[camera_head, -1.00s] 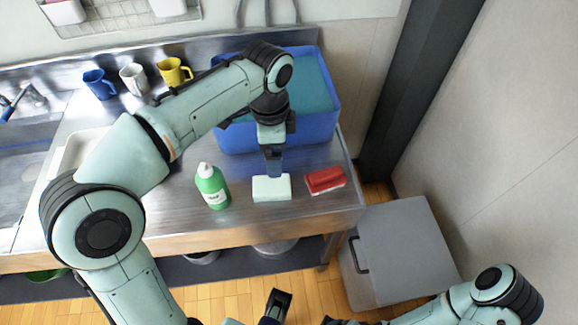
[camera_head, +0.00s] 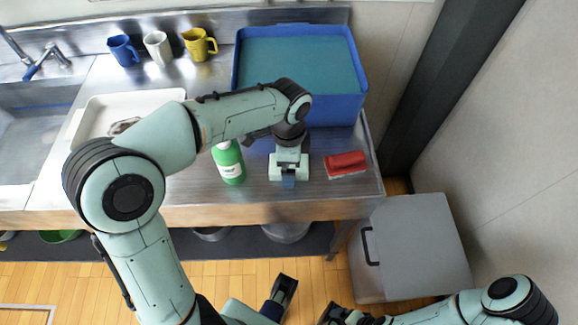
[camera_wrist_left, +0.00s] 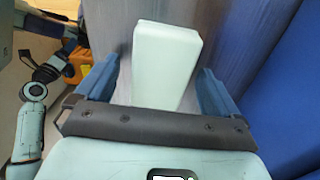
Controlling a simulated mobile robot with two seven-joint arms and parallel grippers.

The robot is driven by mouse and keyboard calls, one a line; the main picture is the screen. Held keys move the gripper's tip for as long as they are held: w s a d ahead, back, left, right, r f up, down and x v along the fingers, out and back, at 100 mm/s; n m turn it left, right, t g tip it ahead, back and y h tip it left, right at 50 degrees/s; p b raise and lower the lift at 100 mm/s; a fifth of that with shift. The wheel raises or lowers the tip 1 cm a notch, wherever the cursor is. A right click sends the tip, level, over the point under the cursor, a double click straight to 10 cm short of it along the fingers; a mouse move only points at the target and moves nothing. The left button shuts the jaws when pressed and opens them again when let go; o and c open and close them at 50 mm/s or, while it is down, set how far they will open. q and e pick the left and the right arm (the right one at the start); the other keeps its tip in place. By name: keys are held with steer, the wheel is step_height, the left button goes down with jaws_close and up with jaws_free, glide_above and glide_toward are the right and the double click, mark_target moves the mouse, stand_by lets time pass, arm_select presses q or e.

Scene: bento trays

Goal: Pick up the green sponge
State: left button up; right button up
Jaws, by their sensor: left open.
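The sponge is a pale green, nearly white block. In the head view the sponge (camera_head: 303,171) lies on the steel counter, partly covered by my left gripper (camera_head: 288,180), which points down over it. In the left wrist view the sponge (camera_wrist_left: 165,62) lies between the two blue fingers of my left gripper (camera_wrist_left: 157,70), with a gap on each side. The left gripper is open. My right arm shows at the bottom right of the head view; its finger state is unclear.
A green bottle (camera_head: 230,168) stands left of the sponge, and a red brush (camera_head: 346,162) lies to its right. A blue tub (camera_head: 340,109) stands behind. Blue, white and yellow mugs (camera_head: 196,46) stand at the back. A white tray (camera_head: 92,112) lies by the sink.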

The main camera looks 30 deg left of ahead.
arm_select(q)
steer(key=shift+f, duration=0.4)
steer(key=c, duration=1)
steer(key=shift+r, duration=0.15)
step_height(320, 180, up, 20)
steer(key=p, duration=0.5)
steer(key=shift+o, duration=1.4)
steer(key=shift+c, duration=1.2)
